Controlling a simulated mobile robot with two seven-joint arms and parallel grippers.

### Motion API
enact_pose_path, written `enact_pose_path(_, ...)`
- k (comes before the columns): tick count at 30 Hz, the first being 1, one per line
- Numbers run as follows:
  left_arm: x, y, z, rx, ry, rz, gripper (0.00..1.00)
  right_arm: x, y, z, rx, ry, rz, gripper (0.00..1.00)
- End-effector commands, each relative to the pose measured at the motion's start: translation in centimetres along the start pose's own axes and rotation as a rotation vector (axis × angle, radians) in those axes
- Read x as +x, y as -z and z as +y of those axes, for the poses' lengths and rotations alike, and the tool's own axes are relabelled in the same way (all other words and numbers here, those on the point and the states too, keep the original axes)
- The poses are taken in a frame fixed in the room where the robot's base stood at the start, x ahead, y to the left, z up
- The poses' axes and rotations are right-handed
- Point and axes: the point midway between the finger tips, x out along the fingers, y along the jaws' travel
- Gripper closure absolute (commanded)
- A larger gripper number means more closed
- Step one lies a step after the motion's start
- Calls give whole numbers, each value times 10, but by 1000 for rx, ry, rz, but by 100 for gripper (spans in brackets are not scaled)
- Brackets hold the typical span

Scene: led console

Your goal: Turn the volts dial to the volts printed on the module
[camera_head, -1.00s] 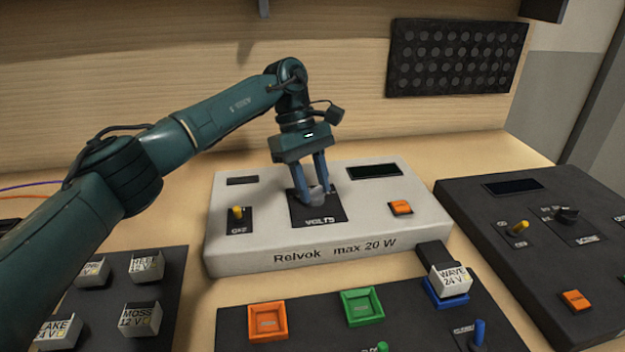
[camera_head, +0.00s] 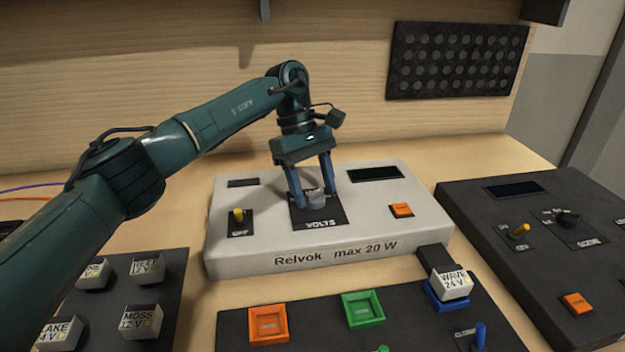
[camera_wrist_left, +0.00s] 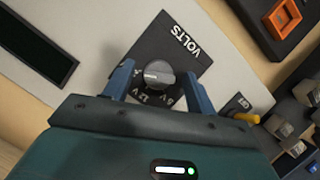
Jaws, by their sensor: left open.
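The volts dial (camera_head: 315,196) is a grey knob on a black plate marked VOLTS (camera_head: 321,222), on the white Relvok console (camera_head: 235,262). My left gripper (camera_head: 312,203) points down over it, open, with one finger on each side of the knob. In the left wrist view the dial (camera_wrist_left: 158,73) sits between the spread fingertips, and a 12 V mark shows below it. A white module (camera_head: 452,284) reading WAVE 24 V sits in the blue socket (camera_head: 446,299) of the front black panel. My right gripper is out of view.
The console has a yellow switch (camera_head: 238,215) by OFF, an orange button (camera_head: 401,210) and a dark display (camera_head: 375,173). A black console (camera_head: 520,270) stands at right. Several labelled modules sit on a dark rack (camera_head: 172,290) at left. Orange (camera_head: 268,324) and green (camera_head: 362,309) sockets are empty.

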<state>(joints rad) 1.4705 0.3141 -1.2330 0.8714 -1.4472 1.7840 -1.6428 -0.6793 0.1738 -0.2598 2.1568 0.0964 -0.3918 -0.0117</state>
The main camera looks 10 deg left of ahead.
Motion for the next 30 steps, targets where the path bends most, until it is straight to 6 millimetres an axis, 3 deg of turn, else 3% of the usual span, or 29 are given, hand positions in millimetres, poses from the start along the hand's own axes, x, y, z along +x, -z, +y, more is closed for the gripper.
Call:
enact_pose_path(5,-14,0,1,-1,-2,2,44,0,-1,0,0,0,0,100)
enact_pose_path(15,-89,-2,1,-2,-3,1,44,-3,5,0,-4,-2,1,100)
enact_pose_path(19,-110,-2,0,-2,-2,1,44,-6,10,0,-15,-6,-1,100)
enact_pose_path(24,-126,-2,1,-1,0,0,44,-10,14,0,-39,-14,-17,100)
enact_pose_path(30,-132,0,0,0,0,0,44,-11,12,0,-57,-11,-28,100)
